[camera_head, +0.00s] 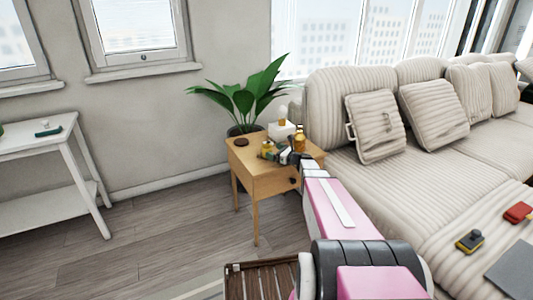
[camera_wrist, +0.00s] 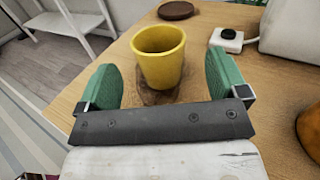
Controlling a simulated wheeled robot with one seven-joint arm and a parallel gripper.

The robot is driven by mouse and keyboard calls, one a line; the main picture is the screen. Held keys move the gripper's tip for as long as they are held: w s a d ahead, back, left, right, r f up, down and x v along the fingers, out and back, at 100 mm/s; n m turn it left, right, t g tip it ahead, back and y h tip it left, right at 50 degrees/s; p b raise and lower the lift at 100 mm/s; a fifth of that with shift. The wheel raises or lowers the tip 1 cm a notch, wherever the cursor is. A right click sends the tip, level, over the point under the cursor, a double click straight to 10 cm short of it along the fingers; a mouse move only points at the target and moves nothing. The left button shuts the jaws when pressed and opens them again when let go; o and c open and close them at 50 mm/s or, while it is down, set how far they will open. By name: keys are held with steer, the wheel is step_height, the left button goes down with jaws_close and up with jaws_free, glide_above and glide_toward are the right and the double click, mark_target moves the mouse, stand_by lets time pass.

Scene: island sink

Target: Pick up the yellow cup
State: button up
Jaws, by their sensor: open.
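The yellow cup (camera_wrist: 159,60) stands upright on a dark round coaster (camera_wrist: 158,95) on the wooden side table, and its open top shows in the wrist view. In the head view the cup (camera_head: 267,148) is small, on the table's top just beyond my gripper. My gripper (camera_wrist: 163,78) is open, with one green finger to the left of the cup and one to the right. The cup lies between the fingers, toward their far ends, with a visible gap on each side. In the head view my gripper (camera_head: 274,153) is over the table, its fingers too small to make out clearly.
The side table (camera_head: 262,182) also carries a dark round disc (camera_wrist: 175,10), a small white block with a black knob (camera_wrist: 228,39), a white box (camera_head: 282,130) and an amber bottle (camera_head: 299,140). A potted plant (camera_head: 243,105) stands behind. A striped sofa (camera_head: 400,180) is at right.

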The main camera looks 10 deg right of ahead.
mark_target(265, 150)
steer(key=x, duration=0.5)
steer(key=shift+a+r, duration=0.1)
steer(key=shift+r, duration=0.05)
steer(key=c, duration=1)
